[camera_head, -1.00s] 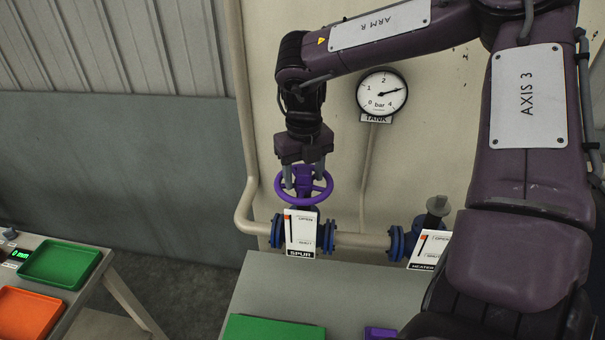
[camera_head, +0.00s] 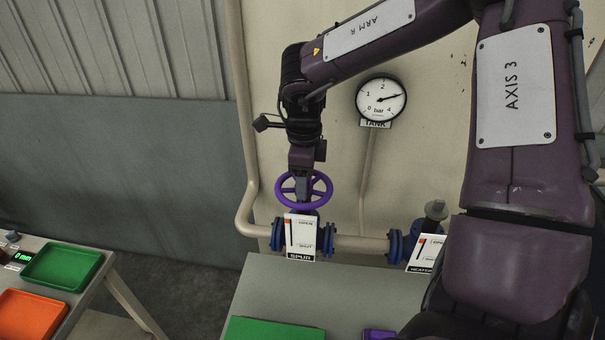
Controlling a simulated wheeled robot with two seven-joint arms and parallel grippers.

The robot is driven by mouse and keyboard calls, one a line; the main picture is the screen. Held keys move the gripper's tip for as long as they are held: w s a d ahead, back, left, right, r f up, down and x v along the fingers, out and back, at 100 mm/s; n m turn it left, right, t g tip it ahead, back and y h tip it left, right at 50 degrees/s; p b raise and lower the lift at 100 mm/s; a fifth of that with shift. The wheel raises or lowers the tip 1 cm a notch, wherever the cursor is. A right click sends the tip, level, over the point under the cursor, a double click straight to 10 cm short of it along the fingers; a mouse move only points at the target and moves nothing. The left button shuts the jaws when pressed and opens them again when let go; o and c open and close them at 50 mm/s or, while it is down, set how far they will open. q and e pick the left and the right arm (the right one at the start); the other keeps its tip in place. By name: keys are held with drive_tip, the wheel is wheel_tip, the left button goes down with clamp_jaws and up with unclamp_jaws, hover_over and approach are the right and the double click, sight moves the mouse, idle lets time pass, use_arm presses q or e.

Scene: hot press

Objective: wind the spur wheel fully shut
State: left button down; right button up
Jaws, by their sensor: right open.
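The purple spur wheel (camera_head: 325,190) sits on the blue-flanged spur valve (camera_head: 328,238) on the pale pipe. The plate marked SPUR (camera_head: 301,238) stands in front of the valve, with OPEN at its top and SHUT lower down. Its small orange mark is near the OPEN end. My right gripper (camera_head: 302,197) comes down from above over the middle of the wheel, seen edge-on. It is open; one finger hides the other, and I cannot tell whether it touches the wheel. My left gripper is out of view.
A tank gauge (camera_head: 381,99) on the wall reads about 3 bar. The heater valve's plate (camera_head: 425,252) is to the right. Another table at left holds green (camera_head: 65,265) and orange (camera_head: 32,315) trays.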

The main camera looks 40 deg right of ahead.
drive_tip(key=n, duration=0.3)
drive_tip(key=shift+r+n+p, duration=0.1)
drive_tip(key=shift+n+p, duration=0.4)
drive_tip(key=shift+n, duration=0.5)
drive_tip(key=n, duration=0.3)
drive_tip(key=shift+p, duration=0.4)
drive_tip(key=n, duration=0.3)
drive_tip(key=shift+n, duration=0.6)
drive_tip(key=n, duration=0.5)
drive_tip(key=shift+n, duration=0.3)
